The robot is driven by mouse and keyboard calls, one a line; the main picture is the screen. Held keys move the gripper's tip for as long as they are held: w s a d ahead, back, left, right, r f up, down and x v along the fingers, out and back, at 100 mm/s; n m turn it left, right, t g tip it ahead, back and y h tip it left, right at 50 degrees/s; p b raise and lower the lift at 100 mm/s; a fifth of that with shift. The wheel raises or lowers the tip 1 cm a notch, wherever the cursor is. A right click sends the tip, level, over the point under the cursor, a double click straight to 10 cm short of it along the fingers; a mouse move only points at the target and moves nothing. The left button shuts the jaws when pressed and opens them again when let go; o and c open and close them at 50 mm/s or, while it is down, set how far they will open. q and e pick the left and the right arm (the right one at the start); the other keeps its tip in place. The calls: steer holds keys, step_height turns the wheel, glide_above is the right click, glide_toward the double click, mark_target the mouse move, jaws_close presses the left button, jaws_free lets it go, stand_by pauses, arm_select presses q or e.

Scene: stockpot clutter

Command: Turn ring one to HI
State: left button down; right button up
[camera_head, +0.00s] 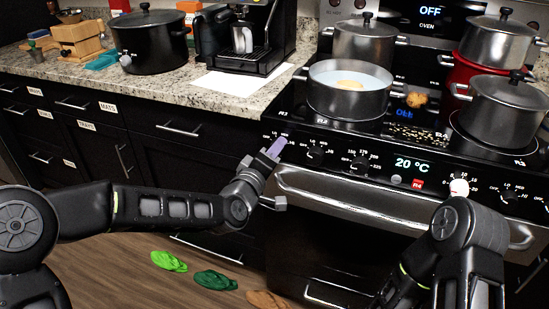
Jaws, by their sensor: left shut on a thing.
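The black stove (385,140) has a row of dark knobs along its front panel. Two of them show clear, one knob (314,152) right of my left gripper and another (360,163) further right. My left gripper (275,148) is at the panel's left end, shut on the leftmost knob, which its fingers hide. The letters above it are small; the knob's pointer is hidden. A pot (347,101) with pale liquid and a yellowish piece in it stands on the front left ring.
Lidded pots (363,41) stand on the other rings, one (502,108) at front right. A black stockpot (150,42) and a coffee machine (250,45) are on the counter (190,88). An oven handle (345,190) runs below the knobs.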

arm_select(q)
steer(key=m+b, duration=0.2)
steer(key=m, duration=0.3)
steer(key=m+y+b, duration=0.1)
steer(key=m+b, duration=0.1)
steer(key=m, duration=0.2)
steer(key=shift+f+m+t, duration=0.15)
steer(key=shift+m+t, duration=0.25)
steer(key=c, duration=0.9)
jaws_free()
steer(key=v, duration=0.8)
steer(key=shift+d, duration=0.1)
